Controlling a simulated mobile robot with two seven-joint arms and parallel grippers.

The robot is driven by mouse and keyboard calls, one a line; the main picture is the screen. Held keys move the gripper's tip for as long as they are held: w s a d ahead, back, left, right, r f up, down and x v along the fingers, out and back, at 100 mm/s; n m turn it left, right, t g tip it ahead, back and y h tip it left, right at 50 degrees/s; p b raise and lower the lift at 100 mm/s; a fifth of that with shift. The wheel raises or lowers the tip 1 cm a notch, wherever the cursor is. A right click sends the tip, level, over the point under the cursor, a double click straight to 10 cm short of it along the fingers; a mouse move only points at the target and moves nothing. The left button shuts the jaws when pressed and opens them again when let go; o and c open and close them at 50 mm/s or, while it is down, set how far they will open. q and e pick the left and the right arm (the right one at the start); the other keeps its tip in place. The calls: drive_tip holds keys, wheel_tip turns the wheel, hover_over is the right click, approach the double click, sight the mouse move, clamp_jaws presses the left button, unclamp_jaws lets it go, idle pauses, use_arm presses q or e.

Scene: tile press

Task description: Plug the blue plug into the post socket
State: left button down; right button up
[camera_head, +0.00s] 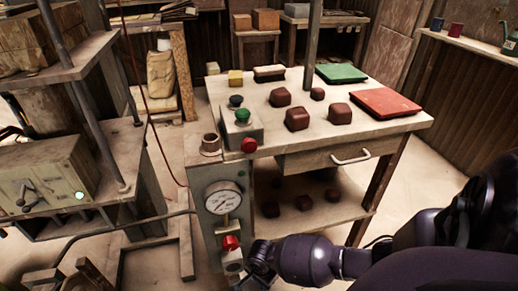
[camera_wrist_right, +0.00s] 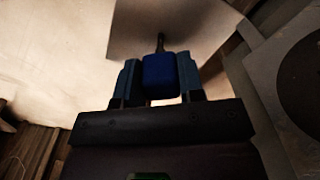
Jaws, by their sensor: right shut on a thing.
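The blue plug (camera_wrist_right: 161,76) sits between the two fingers of my right gripper (camera_wrist_right: 160,82) in the right wrist view. A thin dark piece sticks out of its far end. In the head view my right gripper (camera_head: 258,264) is low beside the foot of the grey post (camera_head: 208,212), and I cannot make out the plug there. The post carries a round gauge (camera_head: 222,198), a red knob (camera_head: 230,242) and a pale block (camera_head: 232,262) below it. I cannot tell clearly where the socket opening is. My left gripper is not in view.
A worktable (camera_head: 268,144) with brown blocks, a green tile (camera_head: 341,73) and a red tile (camera_head: 386,102) stands behind the post. Its drawer (camera_head: 335,153) is closed. A press (camera_head: 60,130) stands at the left. A dark hose runs to the post across the floor.

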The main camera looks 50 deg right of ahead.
drive_tip(key=f, duration=0.1)
drive_tip(key=f+b, duration=0.2)
drive_tip(key=shift+s+f, duration=0.15)
drive_tip(key=shift+s, duration=0.1)
drive_tip(key=shift+w+f+b, duration=0.15)
drive_tip(key=shift+f+b, duration=0.1)
drive_tip(key=shift+b, duration=0.05)
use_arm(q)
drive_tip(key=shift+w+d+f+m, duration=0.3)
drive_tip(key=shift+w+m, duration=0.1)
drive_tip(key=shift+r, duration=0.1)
use_arm(e)
drive_tip(key=shift+w, duration=0.1)
drive_tip(key=o, duration=1)
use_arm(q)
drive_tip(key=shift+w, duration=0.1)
